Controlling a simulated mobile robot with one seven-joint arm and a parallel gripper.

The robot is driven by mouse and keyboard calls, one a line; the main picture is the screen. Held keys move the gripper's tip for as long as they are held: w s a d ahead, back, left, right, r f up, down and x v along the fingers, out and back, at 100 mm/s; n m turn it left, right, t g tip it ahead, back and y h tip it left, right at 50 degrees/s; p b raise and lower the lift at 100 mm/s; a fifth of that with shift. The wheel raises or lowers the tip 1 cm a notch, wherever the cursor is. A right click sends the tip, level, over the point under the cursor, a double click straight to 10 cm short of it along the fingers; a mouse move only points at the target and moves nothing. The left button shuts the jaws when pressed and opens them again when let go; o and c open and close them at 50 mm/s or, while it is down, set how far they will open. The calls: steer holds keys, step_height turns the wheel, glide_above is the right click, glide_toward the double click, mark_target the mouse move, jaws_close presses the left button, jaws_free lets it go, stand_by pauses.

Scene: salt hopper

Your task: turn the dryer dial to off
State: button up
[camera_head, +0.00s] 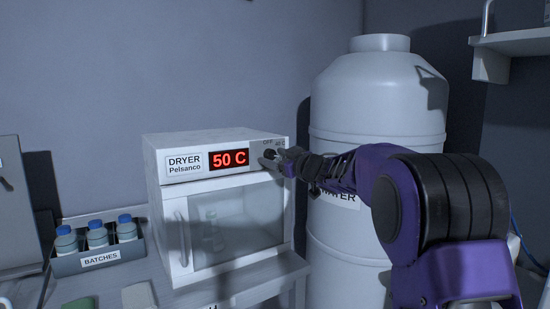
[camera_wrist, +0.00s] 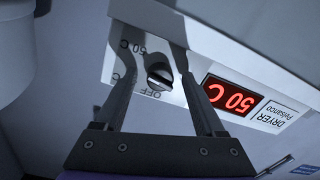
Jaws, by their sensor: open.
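The dryer (camera_head: 218,205) is a white box with a glass door. Its red display (camera_head: 229,159) reads 50 C. The small black dial (camera_head: 270,154) is at the right end of the front panel. In the wrist view the dial (camera_wrist: 158,78) shows between the two fingers of my gripper (camera_wrist: 154,58), with "OFF" and "50 C" printed near it. My gripper (camera_head: 273,159) is open at the panel, one finger on each side of the dial. I cannot tell whether the fingers touch it or exactly where its pointer aims.
A large white water tank (camera_head: 365,110) stands right of the dryer, behind my arm. A "BATCHES" rack (camera_head: 98,261) with several blue-capped bottles stands left of the dryer on the bench. A wall shelf (camera_head: 512,42) is at the upper right.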

jaws_close()
stand_by(0.3)
steer(key=shift+n, duration=0.3)
steer(key=n, duration=0.4)
steer(key=shift+n, duration=0.3)
steer(key=n, duration=0.4)
steer(key=shift+r+b, duration=0.1)
steer(key=shift+b, duration=0.3)
steer(key=n+b, duration=0.1)
steer(key=n, duration=0.4)
steer(key=shift+r+n+h, duration=0.1)
steer(key=shift+n+h, duration=0.2)
steer(key=n, duration=0.4)
steer(key=shift+r+n+b, duration=0.1)
steer(key=shift+n+b, duration=0.2)
steer(key=shift+b, duration=0.1)
